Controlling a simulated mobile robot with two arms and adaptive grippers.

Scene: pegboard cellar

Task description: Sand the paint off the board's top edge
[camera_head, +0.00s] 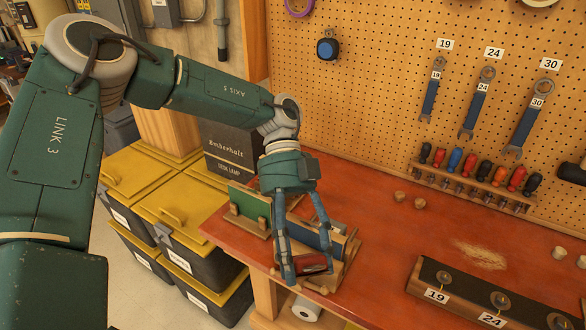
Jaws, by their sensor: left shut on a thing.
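My left gripper (308,271) reaches down over the left end of the red workbench. Its two fingers are shut on a small dark red block (313,263), probably the sanding block. A blue board (305,231) stands on edge just behind the fingers, in a light wooden holder (350,250). A green board (249,208) stands on edge to the left of it. The fingers partly hide the blue board and the holder. I cannot tell whether the red block touches a board's edge. My right gripper is not in view.
Small wooden knobs (399,197) and a patch of sawdust (481,255) lie there. A numbered rack (425,275) stands at front right. Screwdrivers (470,165) line the pegboard. Yellow-lidded bins (185,210) stand left.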

